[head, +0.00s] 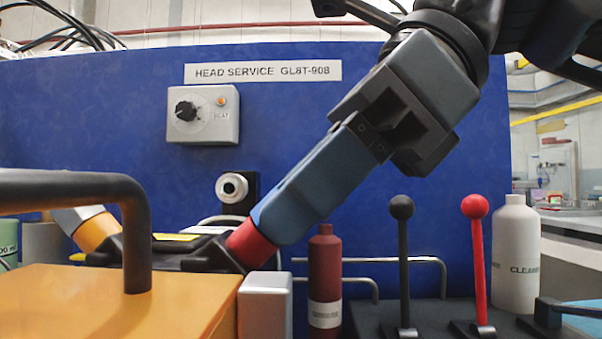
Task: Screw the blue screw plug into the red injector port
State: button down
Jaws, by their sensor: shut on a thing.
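My gripper (366,138) comes down from the upper right and is shut on the upper end of the blue screw plug (315,183). The plug is a long blue block, tilted with its lower end to the lower left. That lower end meets the red injector port (250,245), a short red collar tilted along about the same line on the dark engine head. The two look in line and touching. How far the plug sits inside the port is hidden.
An orange port (90,228) with a grey piece is at left. A black handle (80,184) on an orange cover stands in front. A dark red bottle (325,278), black lever (403,262), red lever (478,262) and white bottle (515,252) are at right. A blue panel (90,120) stands behind.

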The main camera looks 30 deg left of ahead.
jog(key=shift+w+f+m, duration=0.15)
jog(key=shift+m, duration=0.75)
jog(key=m+p, duration=0.1)
jog(key=m, duration=0.3)
jog(key=shift+w+m, duration=0.1)
jog(key=shift+m, duration=0.3)
jog(key=m, duration=0.6)
jog(key=shift+m+p, duration=0.3)
jog(key=shift+p, duration=0.1)
jog(key=shift+m, duration=0.3)
jog(key=m+p, duration=0.1)
jog(key=m, duration=0.4)
jog(key=m+p, duration=0.1)
jog(key=m, duration=0.4)
jog(key=shift+m, duration=1)
